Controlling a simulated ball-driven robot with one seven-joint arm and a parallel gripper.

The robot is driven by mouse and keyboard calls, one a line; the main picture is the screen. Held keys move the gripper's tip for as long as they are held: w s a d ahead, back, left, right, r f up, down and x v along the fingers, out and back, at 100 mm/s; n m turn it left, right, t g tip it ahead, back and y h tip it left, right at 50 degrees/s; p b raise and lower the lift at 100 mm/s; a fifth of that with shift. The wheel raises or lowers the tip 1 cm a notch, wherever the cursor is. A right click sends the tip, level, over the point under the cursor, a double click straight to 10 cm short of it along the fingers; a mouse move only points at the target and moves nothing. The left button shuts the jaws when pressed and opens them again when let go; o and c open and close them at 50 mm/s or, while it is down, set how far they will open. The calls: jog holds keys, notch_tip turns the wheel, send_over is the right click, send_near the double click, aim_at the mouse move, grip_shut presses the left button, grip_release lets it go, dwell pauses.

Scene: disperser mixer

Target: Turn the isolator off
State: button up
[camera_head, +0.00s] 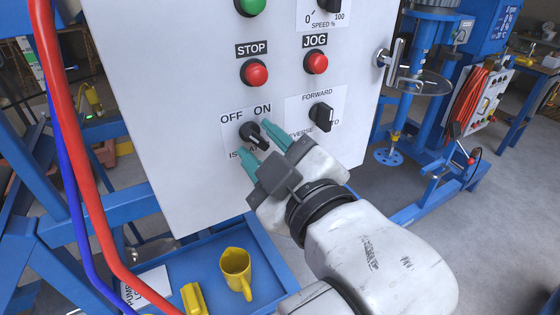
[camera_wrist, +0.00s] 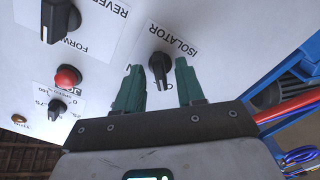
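The isolator (camera_head: 250,131) is a black rotary knob low on the pale panel, with OFF printed above left and ON above right. In the wrist view the knob (camera_wrist: 159,66) appears upside down beside the ISOLATOR label. I cannot tell for sure which mark it points at. My gripper (camera_head: 257,135) has green fingers and is open in front of the knob. In the wrist view my gripper (camera_wrist: 158,75) has one finger on each side of the knob, with gaps visible. Contact and depth cannot be told.
A black forward/reverse knob (camera_head: 321,116) sits close to the right. Red stop (camera_head: 254,73) and jog (camera_head: 316,62) buttons are above. The panel's handle (camera_head: 391,58) is at its right edge. Below are a blue tray (camera_head: 215,262) and a yellow jug (camera_head: 236,268). Red and blue hoses run at left.

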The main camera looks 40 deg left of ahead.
jog(key=p+v, duration=0.7)
jog(key=v, duration=0.3)
jog(key=shift+p, duration=0.4)
jog(key=shift+d, duration=0.15)
